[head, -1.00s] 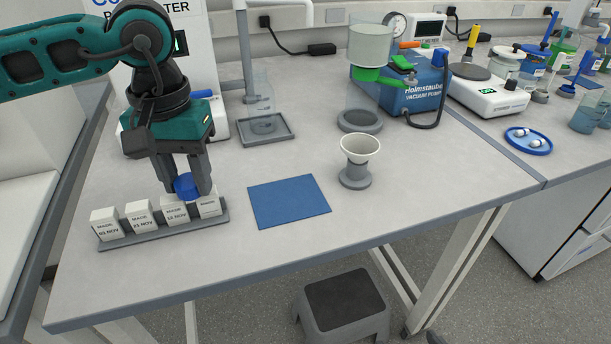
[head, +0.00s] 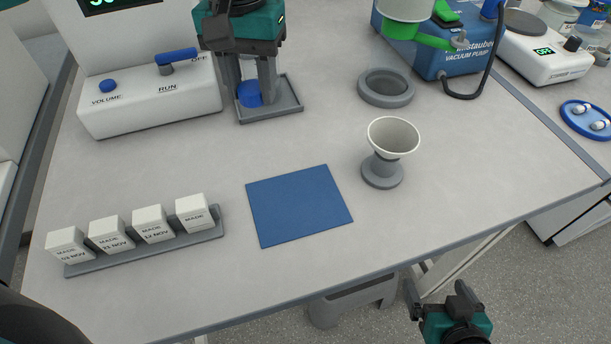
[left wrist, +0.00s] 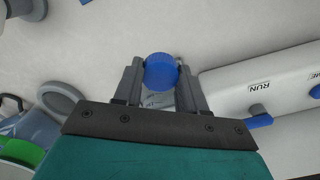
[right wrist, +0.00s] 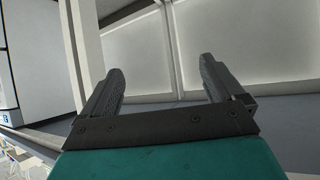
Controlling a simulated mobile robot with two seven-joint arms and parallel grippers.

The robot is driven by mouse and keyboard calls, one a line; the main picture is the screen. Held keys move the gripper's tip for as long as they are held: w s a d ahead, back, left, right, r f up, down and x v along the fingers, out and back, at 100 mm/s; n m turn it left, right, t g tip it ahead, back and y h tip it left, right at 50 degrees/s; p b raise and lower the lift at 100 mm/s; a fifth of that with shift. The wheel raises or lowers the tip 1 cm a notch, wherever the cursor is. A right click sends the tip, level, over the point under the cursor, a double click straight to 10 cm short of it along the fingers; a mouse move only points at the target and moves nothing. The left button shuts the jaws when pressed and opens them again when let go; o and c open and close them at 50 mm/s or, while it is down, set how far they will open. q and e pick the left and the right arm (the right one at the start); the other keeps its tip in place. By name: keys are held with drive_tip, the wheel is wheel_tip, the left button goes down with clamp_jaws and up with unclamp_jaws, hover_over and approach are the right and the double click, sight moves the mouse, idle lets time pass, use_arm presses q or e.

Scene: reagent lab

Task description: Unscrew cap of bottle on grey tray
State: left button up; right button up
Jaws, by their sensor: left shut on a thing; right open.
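The grey tray (head: 290,98) lies on the bench at the upper middle of the head view. My left gripper (head: 252,92) points down over it, shut on a blue cap (head: 249,94). The cap also shows between the fingertips in the left wrist view (left wrist: 161,72). A little clear glass, perhaps the bottle (left wrist: 158,100), shows behind the cap there. The bottle is otherwise hidden, and I cannot tell whether the cap touches it. My right gripper (head: 438,292) is open and empty, low in front of the bench; its spread fingers fill the right wrist view (right wrist: 160,85).
A white device with a RUN switch (head: 150,98) stands left of the tray. A grey ring stand (head: 386,88) and the vacuum pump (head: 462,58) stand right. A blue mat (head: 298,205), a funnel on a stand (head: 392,138) and a rack of dated boxes (head: 150,245) lie nearer.

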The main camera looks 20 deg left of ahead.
use_arm(q)
drive_tip(key=s+d+r+n+b, duration=0.35)
drive_tip(key=d+r+n, duration=0.3)
drive_tip(key=n, duration=0.25)
wheel_tip(320, 180, up, 7)
drive_tip(key=n+b, duration=0.3)
drive_tip(key=n, duration=0.7)
hover_over(297, 202)
drive_tip(key=shift+n, duration=0.3)
wheel_tip(297, 202, down, 14)
drive_tip(key=b, duration=0.4)
drive_tip(key=shift+f, duration=0.25)
wheel_tip(297, 202, down, 5)
drive_tip(key=shift+f+b, duration=0.15)
drive_tip(key=shift+b, duration=0.4)
use_arm(e)
wheel_tip(297, 202, down, 9)
drive_tip(key=a, duration=0.1)
drive_tip(key=shift+w+a+y, duration=0.25)
drive_tip(key=shift+a+y, duration=0.05)
drive_tip(key=shift+a, duration=0.1)
